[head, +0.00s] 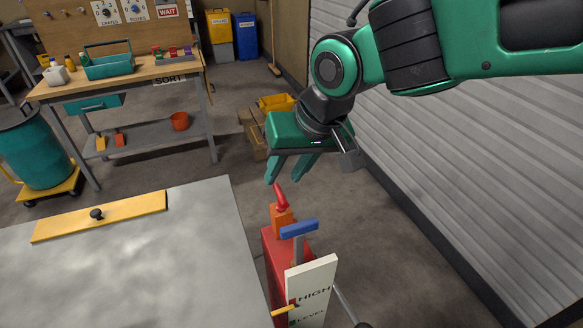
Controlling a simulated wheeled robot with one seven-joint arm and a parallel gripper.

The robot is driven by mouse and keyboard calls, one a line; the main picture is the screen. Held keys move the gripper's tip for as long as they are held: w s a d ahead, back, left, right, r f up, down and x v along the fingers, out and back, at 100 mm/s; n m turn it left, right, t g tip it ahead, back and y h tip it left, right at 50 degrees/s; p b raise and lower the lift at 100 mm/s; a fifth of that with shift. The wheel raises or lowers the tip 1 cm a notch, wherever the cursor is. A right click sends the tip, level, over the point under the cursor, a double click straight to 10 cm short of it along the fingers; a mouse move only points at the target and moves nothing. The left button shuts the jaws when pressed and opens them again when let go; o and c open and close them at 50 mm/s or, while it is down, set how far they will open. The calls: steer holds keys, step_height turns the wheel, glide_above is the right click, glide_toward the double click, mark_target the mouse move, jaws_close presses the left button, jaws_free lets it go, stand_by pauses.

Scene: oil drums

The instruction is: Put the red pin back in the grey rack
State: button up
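My gripper (284,178) points down with its two green fingers apart and nothing seen held between them. A small red tapered piece (280,198), perhaps the red pin, stands tilted in an orange block on top of a red cabinet-like body (270,247). Its upper end shows just below and between my fingertips; I cannot tell whether they touch it. A low grey rack (179,65) with small coloured pieces, red among them, is on the far wooden workbench. These pieces are too small to make out well.
A blue T-shaped handle (299,229) and a white "HIGH / LEVEL" board (312,290) stand close in front of the red piece. A grey table (120,270) with a yellow bar (100,216) is at left. A corrugated wall (450,160) bounds the right. Open floor lies between.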

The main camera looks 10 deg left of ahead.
mark_target(281, 212)
steer(key=x, duration=1)
steer(key=shift+f, duration=0.3)
jaws_close()
